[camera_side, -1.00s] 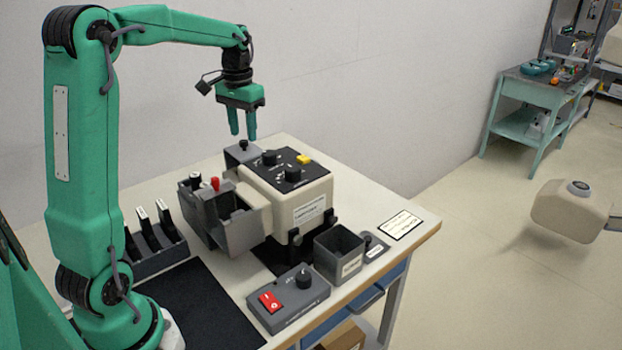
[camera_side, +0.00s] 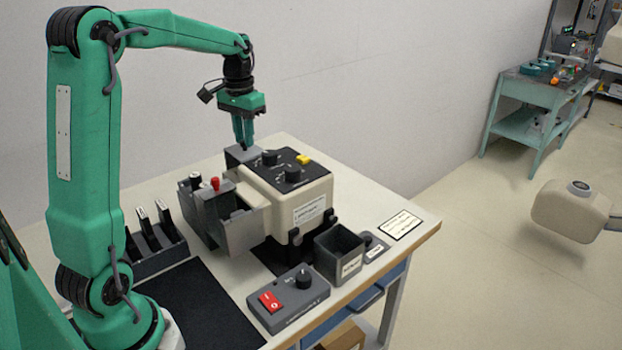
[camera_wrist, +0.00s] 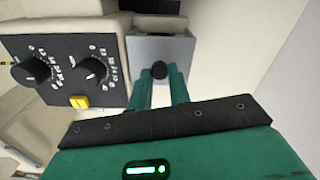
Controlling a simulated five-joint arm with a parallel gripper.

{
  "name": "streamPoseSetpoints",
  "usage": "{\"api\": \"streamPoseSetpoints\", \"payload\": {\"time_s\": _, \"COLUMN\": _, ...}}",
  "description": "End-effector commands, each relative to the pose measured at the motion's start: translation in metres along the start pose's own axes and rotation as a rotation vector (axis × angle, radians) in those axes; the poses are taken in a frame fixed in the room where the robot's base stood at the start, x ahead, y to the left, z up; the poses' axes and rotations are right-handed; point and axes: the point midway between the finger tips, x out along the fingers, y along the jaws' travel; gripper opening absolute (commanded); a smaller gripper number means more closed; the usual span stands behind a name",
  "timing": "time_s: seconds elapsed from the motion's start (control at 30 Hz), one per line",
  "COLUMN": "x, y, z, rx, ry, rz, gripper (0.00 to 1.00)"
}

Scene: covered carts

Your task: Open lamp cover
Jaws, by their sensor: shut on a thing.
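The lamp cover (camera_side: 236,157) is a grey box-like part with a small black knob on top, at the back of the cream machine (camera_side: 290,200). In the wrist view the grey cover (camera_wrist: 150,48) lies beside the machine's black control panel, with its black knob (camera_wrist: 159,70) between my fingertips. My gripper (camera_side: 243,146) points down from above and is shut on the knob. The fingers also show in the wrist view (camera_wrist: 160,77). The cover looks seated against the machine; the fingers hide part of it in the side view.
The machine's top has two black dials and a yellow button (camera_side: 303,159). A grey open housing (camera_side: 235,222) with a red-topped knob juts from its near side. A switch box (camera_side: 288,300), an open grey bin (camera_side: 338,255) and a slotted rack (camera_side: 155,250) stand on the table.

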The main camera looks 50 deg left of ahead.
Motion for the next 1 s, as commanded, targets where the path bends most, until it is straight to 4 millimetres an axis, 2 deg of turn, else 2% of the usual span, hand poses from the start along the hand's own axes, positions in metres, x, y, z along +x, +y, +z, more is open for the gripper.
{"api": "streamPoseSetpoints", "payload": {"time_s": 0.17, "x": -0.001, "y": 0.003, "z": -0.014, "rx": 0.000, "ry": 0.003, "rz": -0.001, "gripper": 0.00}}
{"api": "streamPoseSetpoints", "payload": {"time_s": 0.63, "x": -0.002, "y": 0.017, "z": -0.069, "rx": 0.000, "ry": 0.005, "rz": -0.001, "gripper": 0.00}}
{"api": "streamPoseSetpoints", "payload": {"time_s": 0.8, "x": -0.002, "y": 0.020, "z": -0.079, "rx": -0.001, "ry": 0.006, "rz": -0.001, "gripper": 0.00}}
{"api": "streamPoseSetpoints", "payload": {"time_s": 1.0, "x": -0.003, "y": 0.021, "z": -0.080, "rx": -0.002, "ry": 0.008, "rz": -0.001, "gripper": 0.00}}
